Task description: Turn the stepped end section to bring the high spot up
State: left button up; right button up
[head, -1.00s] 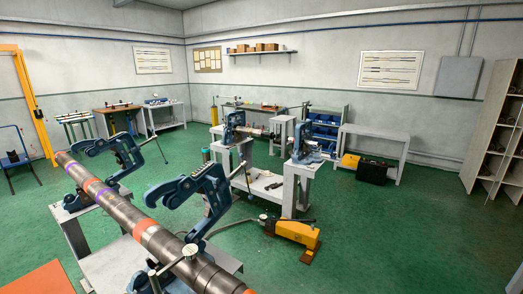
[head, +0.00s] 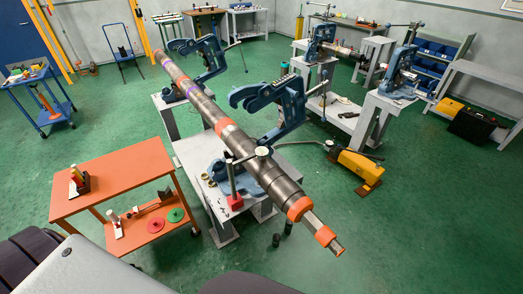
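A long dark steel pipe (head: 200,100) with orange and purple bands lies across two blue vises. Its stepped end section (head: 311,222) points to the lower right, narrowing past an orange band to a thin metal tip. The near vise (head: 285,103) and the far vise (head: 207,54) have their hinged upper jaws swung up. A dial gauge (head: 263,151) on a post stands at the pipe near the stepped end, with a red base (head: 235,201) below. No high-spot mark can be told from here. Neither of my grippers is in view.
An orange table (head: 115,180) with tools and red and green discs stands left of the pipe bench (head: 201,150). A yellow pump (head: 357,167) sits on the floor at right. Two small dark cylinders stand under the stepped end. Green floor (head: 400,230) is clear at lower right.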

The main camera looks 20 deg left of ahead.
aim_at(286, 194)
jog(key=i+u, duration=0.25)
jog(key=u, duration=0.2)
jog(key=i+l+u, duration=0.1)
jog(key=u, duration=0.3)
jog(key=i+l, duration=0.05)
jog(key=i, duration=0.05)
